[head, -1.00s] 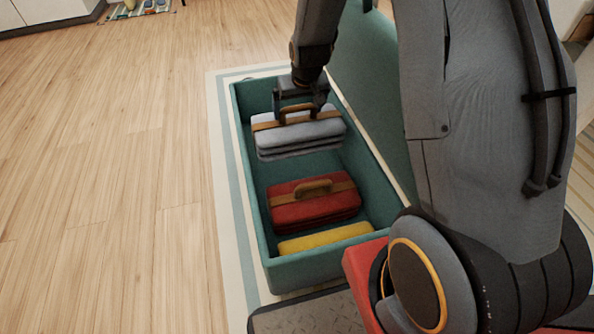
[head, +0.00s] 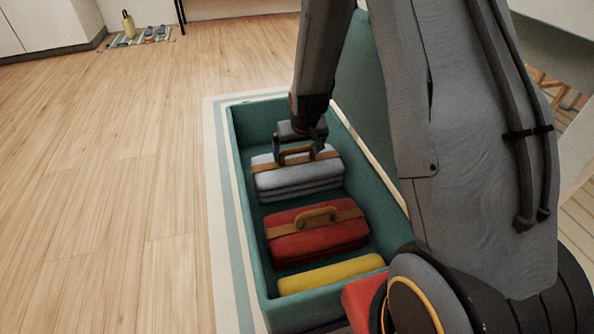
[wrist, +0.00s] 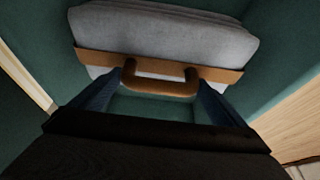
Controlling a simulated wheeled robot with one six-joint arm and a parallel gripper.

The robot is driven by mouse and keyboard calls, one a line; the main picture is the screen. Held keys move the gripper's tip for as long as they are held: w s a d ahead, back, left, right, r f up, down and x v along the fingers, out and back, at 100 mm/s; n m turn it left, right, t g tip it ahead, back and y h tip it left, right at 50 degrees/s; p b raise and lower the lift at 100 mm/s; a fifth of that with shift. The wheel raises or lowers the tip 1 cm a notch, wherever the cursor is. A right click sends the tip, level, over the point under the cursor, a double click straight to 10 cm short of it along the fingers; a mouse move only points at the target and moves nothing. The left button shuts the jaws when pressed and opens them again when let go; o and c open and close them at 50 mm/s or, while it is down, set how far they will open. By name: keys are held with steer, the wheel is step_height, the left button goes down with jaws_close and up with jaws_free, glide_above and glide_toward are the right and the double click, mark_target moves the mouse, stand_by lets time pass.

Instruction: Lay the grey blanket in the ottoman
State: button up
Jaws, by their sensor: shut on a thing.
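The grey blanket (head: 298,180) is a folded stack with a tan strap and handle. It is inside the open teal ottoman (head: 247,215), toward its far end. My gripper (head: 298,152) is over the blanket and shut on its handle. In the wrist view the handle (wrist: 160,85) lies between my fingers, with the grey blanket (wrist: 165,35) beyond it. The blanket's underside is hidden, so I cannot tell whether it touches the ottoman's floor.
A red blanket (head: 300,241) with a tan handle and a yellow folded cloth (head: 330,273) lie in the ottoman's nearer part. The raised teal lid (head: 365,95) stands along the right side. A striped rug (head: 222,170) lies underneath. Wooden floor (head: 110,190) is clear at left.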

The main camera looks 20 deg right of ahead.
mark_target(297, 162)
steer(key=shift+f+b, duration=1.2)
steer(key=shift+f, duration=1.7)
steer(key=o, duration=1.7)
steer(key=shift+o, duration=0.2)
steer(key=p+v, duration=0.6)
steer(key=v, duration=0.6)
steer(key=s+a+r+n, duration=0.1)
steer(key=s+a+r, duration=0.4)
steer(key=a+r, duration=0.25)
steer(key=s+a+r+n+g, duration=0.1)
steer(key=s+a+r, duration=0.3)
steer(key=s, duration=0.5)
steer(key=s+a+r+n+g+y, duration=0.1)
steer(key=s+a+r, duration=0.3)
steer(key=s, duration=0.6)
steer(key=s+a+r+n+g+y, duration=0.1)
steer(key=s+a+r+n+g, duration=0.1)
steer(key=s+a+r, duration=0.3)
steer(key=s+r+n, duration=0.1)
steer(key=s, duration=0.3)
steer(key=shift+s+r, duration=0.3)
steer(key=shift+r, duration=0.05)
